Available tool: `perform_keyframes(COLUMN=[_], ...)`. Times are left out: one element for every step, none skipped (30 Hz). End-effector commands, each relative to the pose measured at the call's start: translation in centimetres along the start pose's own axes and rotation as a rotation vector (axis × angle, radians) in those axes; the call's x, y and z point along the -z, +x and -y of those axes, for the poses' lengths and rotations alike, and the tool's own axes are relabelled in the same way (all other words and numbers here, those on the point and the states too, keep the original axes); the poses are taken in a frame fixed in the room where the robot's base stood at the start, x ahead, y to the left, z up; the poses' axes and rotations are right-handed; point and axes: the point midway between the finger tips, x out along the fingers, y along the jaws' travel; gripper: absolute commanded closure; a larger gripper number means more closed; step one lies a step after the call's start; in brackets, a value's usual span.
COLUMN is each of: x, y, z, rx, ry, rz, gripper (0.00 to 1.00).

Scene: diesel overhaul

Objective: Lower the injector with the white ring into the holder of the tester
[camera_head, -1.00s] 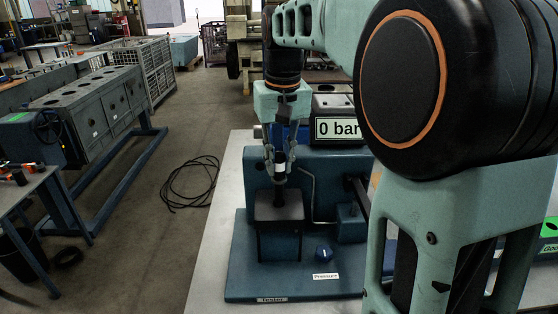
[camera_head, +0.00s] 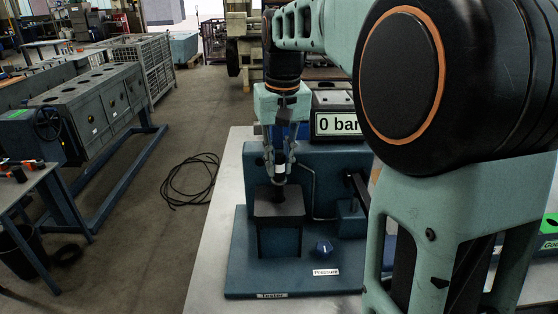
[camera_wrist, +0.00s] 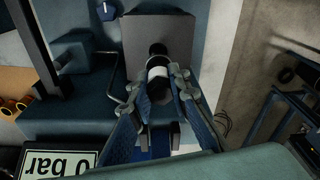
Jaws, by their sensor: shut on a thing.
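The injector with the white ring (camera_head: 280,162) is upright between the fingers of my gripper (camera_head: 279,158), which is shut on it. The wrist view shows the white ring (camera_wrist: 157,70) just beyond my fingertips (camera_wrist: 160,87). The injector's dark lower end meets the top of the holder block (camera_head: 279,222) of the blue tester (camera_head: 240,265) in the head view. The holder's opening is hidden under the injector, and I cannot tell how deep the tip sits. The block's grey top also shows in the wrist view (camera_wrist: 180,30).
The tester's display (camera_head: 340,124) reads 0 bar. A blue pressure knob (camera_head: 323,247) sits in front and a thin pipe (camera_head: 314,190) runs right of the holder. My arm covers the table's right side. A black cable (camera_head: 190,180) lies on the floor at left.

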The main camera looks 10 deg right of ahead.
Motion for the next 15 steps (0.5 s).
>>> perform_keyframes(x=[0.0, 0.0, -0.1, -0.1, -0.1, -0.1, -0.1, -0.1, -0.1, -0.1, -0.2, -0.2, -0.2, -0.2, -0.2], y=[0.2, 0.4, 0.5, 0.6, 0.7, 0.8, 0.9, 1.1, 1.2, 1.3, 1.4, 1.6, 1.7, 1.8, 1.9], z=[0.0, 0.0, 0.0, 0.0, 0.0, 0.0, 0.0, 0.0, 0.0, 0.0, 0.0, 0.0, 0.0, 0.0, 0.0], rx=[0.000, 0.000, 0.000, 0.000, 0.000, 0.000, 0.000, 0.000, 0.000, 0.000, 0.000, 0.000, 0.000, 0.000, 0.000], ry=[0.000, 0.000, 0.000, 0.000, 0.000, 0.000, 0.000, 0.000, 0.000, 0.000, 0.000, 0.000, 0.000, 0.000, 0.000], rz=[-0.001, -0.001, -0.001, -0.001, -0.001, -0.001, -0.001, -0.001, -0.001, -0.001, -0.001, -0.001, -0.001, -0.001, -0.001], gripper=[1.00, 1.00, 1.00, 1.00, 1.00, 1.00, 1.00, 1.00, 1.00, 1.00, 1.00, 1.00, 1.00, 1.00, 1.00])
